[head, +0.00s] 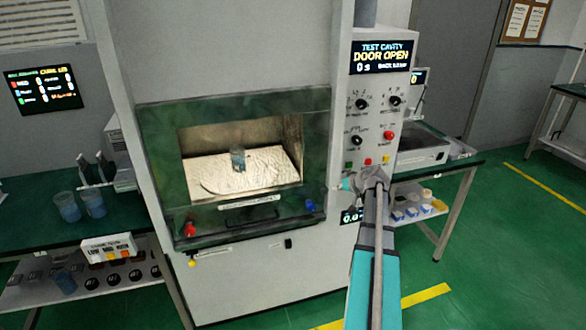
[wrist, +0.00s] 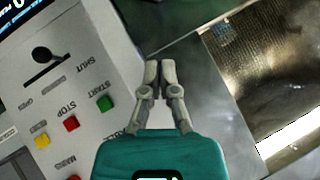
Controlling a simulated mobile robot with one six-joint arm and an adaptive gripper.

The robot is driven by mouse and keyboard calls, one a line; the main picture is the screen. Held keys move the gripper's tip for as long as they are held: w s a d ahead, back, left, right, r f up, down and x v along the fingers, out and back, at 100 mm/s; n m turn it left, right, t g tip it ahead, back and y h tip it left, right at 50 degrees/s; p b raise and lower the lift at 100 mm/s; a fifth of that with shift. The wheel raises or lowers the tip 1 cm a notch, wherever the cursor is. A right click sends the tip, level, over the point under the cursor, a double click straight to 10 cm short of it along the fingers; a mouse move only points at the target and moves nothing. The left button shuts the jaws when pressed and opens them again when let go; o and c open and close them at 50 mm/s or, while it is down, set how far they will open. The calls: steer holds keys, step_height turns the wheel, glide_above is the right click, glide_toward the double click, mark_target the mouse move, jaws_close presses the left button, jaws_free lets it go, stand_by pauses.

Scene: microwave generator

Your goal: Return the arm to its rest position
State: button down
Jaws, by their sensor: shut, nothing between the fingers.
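My gripper (head: 366,176) is at the end of my extended arm, in front of the lower control panel (head: 376,115) of the test cavity. In the wrist view the fingers (wrist: 160,74) are together and empty. They sit between the panel's buttons and the cavity opening, and I cannot tell how far off the surface they are. The panel's screen (head: 381,57) reads DOOR OPEN. Inside the lit cavity (head: 293,140), a small blue-grey beaker (head: 238,160) stands on a pale floor. The opening also shows in the wrist view (wrist: 250,70).
Green START (wrist: 105,103), red STOP (wrist: 71,124) and yellow (wrist: 42,141) buttons are close left of the fingers. A left bench (head: 120,219) holds two beakers (head: 80,206). A right bench (head: 456,164) stands beyond the panel. Green floor at right is open.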

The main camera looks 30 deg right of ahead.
steer(key=a+f+n+g+y, duration=0.1)
steer(key=a+f+n+g, duration=0.15)
steer(key=a, duration=1.05)
steer(key=a+f+n+g+y, duration=0.1)
steer(key=a+f+g, duration=0.15)
steer(key=a, duration=1.05)
steer(key=s+a+g+h, duration=0.1)
steer(key=s+a, duration=0.2)
steer(key=a, duration=0.4)
steer(key=s+a+f+n+g+h, duration=0.1)
steer(key=s+a+g, duration=0.1)
steer(key=s+a, duration=0.2)
steer(key=s+a+f+n+g+h, duration=0.1)
steer(key=s+a+g, duration=0.1)
steer(key=a, duration=0.8)
steer(key=shift+s, duration=0.9)
